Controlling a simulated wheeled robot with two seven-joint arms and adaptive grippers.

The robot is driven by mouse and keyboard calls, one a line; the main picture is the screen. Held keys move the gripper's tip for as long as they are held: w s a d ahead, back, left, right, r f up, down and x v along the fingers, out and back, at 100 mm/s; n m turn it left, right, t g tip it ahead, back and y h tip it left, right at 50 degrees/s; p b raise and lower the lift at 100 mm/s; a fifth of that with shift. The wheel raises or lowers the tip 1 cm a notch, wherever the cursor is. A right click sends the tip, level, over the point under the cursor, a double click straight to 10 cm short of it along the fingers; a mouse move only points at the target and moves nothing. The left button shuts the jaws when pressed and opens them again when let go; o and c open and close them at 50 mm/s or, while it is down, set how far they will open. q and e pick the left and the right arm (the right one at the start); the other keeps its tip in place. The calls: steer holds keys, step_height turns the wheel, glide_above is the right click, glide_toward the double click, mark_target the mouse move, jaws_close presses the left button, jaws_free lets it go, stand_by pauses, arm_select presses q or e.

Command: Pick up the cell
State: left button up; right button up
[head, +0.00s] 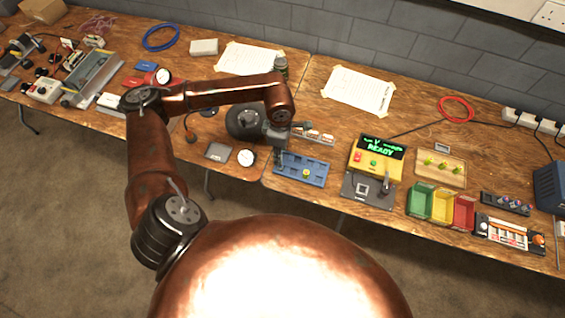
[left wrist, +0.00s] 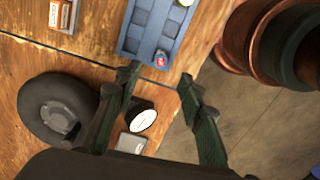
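A blue tray (head: 316,180) with recesses lies near the table's front edge, below my left gripper (head: 278,158) in the head view. The left wrist view shows the tray (left wrist: 150,30) at the top. A small blue cell with a red and white end (left wrist: 160,60) sits at the tray's near end, just beyond the gap between the fingertips. My left gripper (left wrist: 158,82) is open, its fingers apart with nothing between them. A yellow-green round-topped item (head: 306,174) stands in the tray. The gripper hides the tray's left end in the head view. My right gripper is out of view.
A black wheel-like object (head: 244,121) and a round white dial (head: 246,158) lie left of the gripper. A small rack (head: 316,137) is behind the tray. A yellow tester reading READY (head: 376,156) and coloured bins (head: 441,205) are to the right.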

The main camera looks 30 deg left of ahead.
arm_select(q)
step_height(320, 180, down, 8)
steer(key=shift+r, duration=0.25)
steer(key=shift+c, duration=0.4)
jaws_close()
